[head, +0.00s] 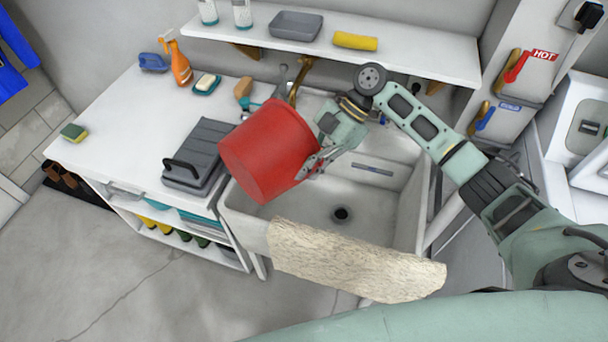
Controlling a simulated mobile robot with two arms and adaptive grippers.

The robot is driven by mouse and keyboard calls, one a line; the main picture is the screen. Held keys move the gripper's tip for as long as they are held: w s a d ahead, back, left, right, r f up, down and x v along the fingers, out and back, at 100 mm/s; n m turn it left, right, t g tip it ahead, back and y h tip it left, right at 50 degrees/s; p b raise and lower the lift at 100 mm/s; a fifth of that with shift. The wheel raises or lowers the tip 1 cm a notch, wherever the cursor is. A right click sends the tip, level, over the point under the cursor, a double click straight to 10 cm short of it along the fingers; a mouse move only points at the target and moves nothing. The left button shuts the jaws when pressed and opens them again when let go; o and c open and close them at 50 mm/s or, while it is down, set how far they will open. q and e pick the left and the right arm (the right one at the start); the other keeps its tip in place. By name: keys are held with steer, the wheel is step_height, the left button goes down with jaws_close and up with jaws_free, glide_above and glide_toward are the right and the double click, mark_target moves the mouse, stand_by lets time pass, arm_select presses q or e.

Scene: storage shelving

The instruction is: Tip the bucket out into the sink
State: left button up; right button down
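A red bucket (266,152) hangs in the air over the left side of the white sink (388,208). It is tilted, with its base toward the lower left of the picture; its opening and contents are hidden from this view. My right gripper (312,163) is at the bucket's right side, with its fingers against the wall near the rim. It appears shut on the bucket, though the far finger is partly hidden. The sink's drain (342,214) shows clear below and to the right of the bucket. My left gripper is not in view.
A beige towel (345,262) drapes over the sink's front edge. A brass tap (300,78) is behind the bucket. A shelf (405,52) with a tray and yellow roll runs above.

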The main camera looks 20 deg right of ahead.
steer(key=shift+w+d+f+g+y+b, duration=0.4)
steer(key=shift+d+f+y+b, duration=0.4)
steer(key=shift+b, duration=1)
steer(key=shift+w+d+r+y+b, duration=0.15)
steer(key=shift+d+r+y+b, duration=0.1)
steer(key=shift+y+b, duration=0.4)
steer(key=shift+r+h, duration=0.1)
steer(key=shift+h, duration=0.15)
stand_by(0.4)
